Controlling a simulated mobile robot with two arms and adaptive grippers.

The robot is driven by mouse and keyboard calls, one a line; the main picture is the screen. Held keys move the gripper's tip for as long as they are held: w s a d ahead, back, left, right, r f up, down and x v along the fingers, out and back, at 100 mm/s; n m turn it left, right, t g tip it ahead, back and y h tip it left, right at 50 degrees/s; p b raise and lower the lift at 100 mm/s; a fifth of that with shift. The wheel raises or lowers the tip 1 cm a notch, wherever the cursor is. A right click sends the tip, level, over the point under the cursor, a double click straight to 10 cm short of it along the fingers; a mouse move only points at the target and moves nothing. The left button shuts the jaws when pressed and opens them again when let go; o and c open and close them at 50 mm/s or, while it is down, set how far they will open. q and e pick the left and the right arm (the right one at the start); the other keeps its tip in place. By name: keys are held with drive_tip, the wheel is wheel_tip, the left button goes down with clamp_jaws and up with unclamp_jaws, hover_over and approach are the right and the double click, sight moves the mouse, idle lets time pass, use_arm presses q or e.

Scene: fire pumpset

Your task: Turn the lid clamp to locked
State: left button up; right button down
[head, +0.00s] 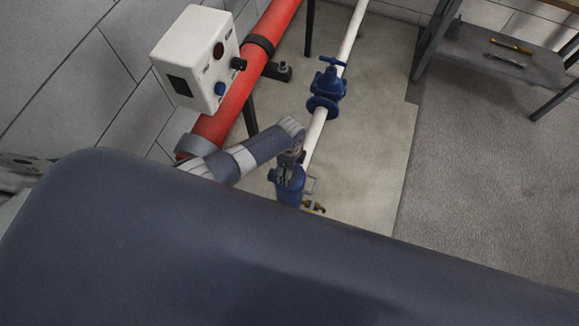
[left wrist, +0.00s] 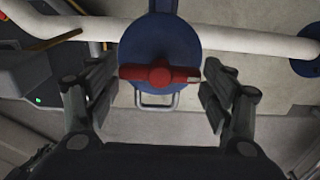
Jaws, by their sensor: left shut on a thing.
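The lid clamp (left wrist: 160,75) is a red bar with a raised middle, lying across a round blue lid (left wrist: 160,42) in the left wrist view. It runs left to right there. My left gripper (left wrist: 159,80) has one finger at each end of the bar and is shut on it. In the head view, my left gripper (head: 290,162) reaches down onto the top of the blue housing (head: 289,187) and hides the clamp. A metal bail handle (left wrist: 157,101) sticks out from the lid's near side. My right gripper is not in view.
A white pipe (head: 316,135) runs from the housing to a blue handwheel valve (head: 327,85). A red pipe (head: 232,105) and a white control box (head: 196,58) stand to the left. A shelf with tools (head: 500,55) is at the upper right. The floor between is clear.

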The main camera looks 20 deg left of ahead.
use_arm(q)
drive_tip(key=shift+s+f, duration=0.1)
drive_tip(key=shift+s, duration=0.05)
idle(0.3)
drive_tip(key=o, duration=1)
drive_tip(key=shift+c, duration=0.2)
drive_tip(key=shift+o, duration=0.5)
wheel_tip(320, 180, up, 12)
